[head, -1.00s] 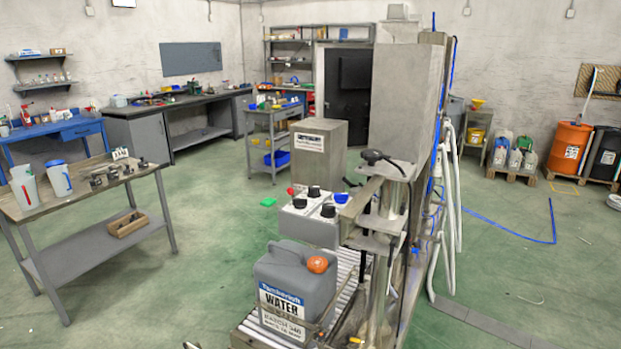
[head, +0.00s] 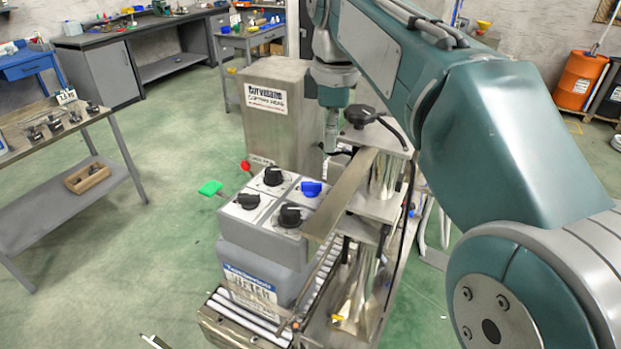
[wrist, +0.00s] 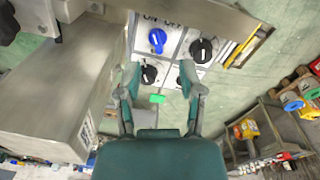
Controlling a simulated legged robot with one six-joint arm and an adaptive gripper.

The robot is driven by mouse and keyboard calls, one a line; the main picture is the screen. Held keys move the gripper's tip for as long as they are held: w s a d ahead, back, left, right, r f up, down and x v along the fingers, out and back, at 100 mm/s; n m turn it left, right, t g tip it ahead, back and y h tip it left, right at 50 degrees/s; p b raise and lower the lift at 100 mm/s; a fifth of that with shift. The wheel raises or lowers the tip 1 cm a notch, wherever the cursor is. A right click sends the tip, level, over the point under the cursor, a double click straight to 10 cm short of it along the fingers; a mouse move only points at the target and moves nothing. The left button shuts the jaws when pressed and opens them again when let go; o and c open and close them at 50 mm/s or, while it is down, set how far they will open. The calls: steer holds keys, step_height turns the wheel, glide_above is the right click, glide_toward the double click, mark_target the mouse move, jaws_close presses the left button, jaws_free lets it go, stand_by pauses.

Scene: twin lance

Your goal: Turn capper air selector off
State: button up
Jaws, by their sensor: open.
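The control panel (head: 262,222) is a grey box with a pale top carrying one blue knob (head: 311,188) and three black knobs (head: 248,201). In the wrist view the blue knob (wrist: 157,38) sits beside ON and OFF lettering; no label there readable as capper air. My gripper (wrist: 161,78) is open and empty, its fingers spread on either side of a black knob (wrist: 150,73) and another near the right finger; contact cannot be told. In the head view my gripper (head: 332,142) points down, above and behind the panel, its fingertips partly hidden.
A metal bar (head: 342,195) runs along the panel's right side. A large metal box (head: 280,115) stands behind it. A red button (head: 245,165) and a green piece (head: 210,187) lie left. Green floor is open left.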

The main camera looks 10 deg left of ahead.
mark_target(311, 182)
steer(key=a+f, duration=0.1)
steer(key=f, duration=0.2)
steer(key=w+a+f+n, duration=0.1)
steer(key=f, duration=0.3)
steer(key=a+f+n, duration=0.1)
steer(key=f, duration=0.2)
steer(key=shift+w+a+f+g, duration=0.2)
steer(key=shift+f+g, duration=0.1)
steer(key=shift+f, duration=0.1)
jaws_close()
